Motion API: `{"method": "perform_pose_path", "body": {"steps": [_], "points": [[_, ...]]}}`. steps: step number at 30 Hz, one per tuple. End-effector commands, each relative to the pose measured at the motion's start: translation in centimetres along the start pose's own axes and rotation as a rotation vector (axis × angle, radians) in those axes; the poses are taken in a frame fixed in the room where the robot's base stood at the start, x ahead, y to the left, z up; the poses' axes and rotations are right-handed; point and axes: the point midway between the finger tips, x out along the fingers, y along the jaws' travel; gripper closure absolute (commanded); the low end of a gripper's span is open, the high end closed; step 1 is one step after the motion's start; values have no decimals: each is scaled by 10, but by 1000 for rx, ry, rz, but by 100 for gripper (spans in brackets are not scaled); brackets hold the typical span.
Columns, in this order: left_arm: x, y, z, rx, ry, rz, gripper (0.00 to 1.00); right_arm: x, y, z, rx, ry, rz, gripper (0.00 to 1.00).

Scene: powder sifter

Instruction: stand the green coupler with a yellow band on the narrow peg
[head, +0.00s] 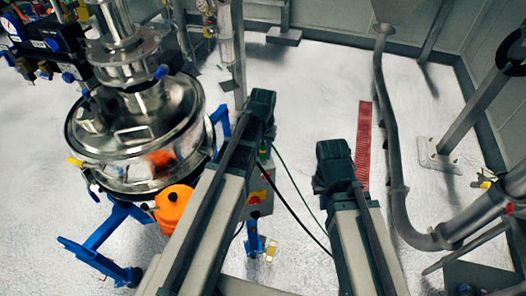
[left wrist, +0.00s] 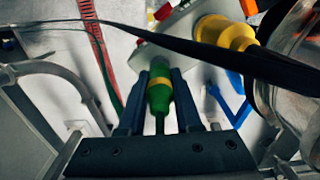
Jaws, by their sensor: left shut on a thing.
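The green coupler with a yellow band (left wrist: 159,98) is between the two dark fingers of my left gripper (left wrist: 158,88) in the left wrist view. The fingers are shut on it, one on each side. Its yellow band faces the camera near its far end, and a thinner green part runs back toward the gripper body. In the head view my left arm hides most of this gripper. A small green patch beside the arm may be the coupler, but I cannot tell. My right arm shows in the head view, but its fingers do not. I cannot make out the narrow peg.
A steel sifter vessel (head: 135,140) on a blue wheeled frame (head: 95,262) stands at the left, with an orange part (head: 174,208) beside it. A grey control box (head: 259,183) with a red button is partly behind my left arm. A grey pipe (head: 388,130) bounds the right.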

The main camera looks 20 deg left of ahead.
Motion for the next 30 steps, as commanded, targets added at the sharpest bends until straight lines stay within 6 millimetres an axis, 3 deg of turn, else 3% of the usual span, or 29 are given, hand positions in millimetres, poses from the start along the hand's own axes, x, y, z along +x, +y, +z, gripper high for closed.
{"method": "perform_pose_path", "body": {"steps": [30], "points": [[14,0,0,0,0,0,100,14,-1,-1,0,0,0,100]]}}
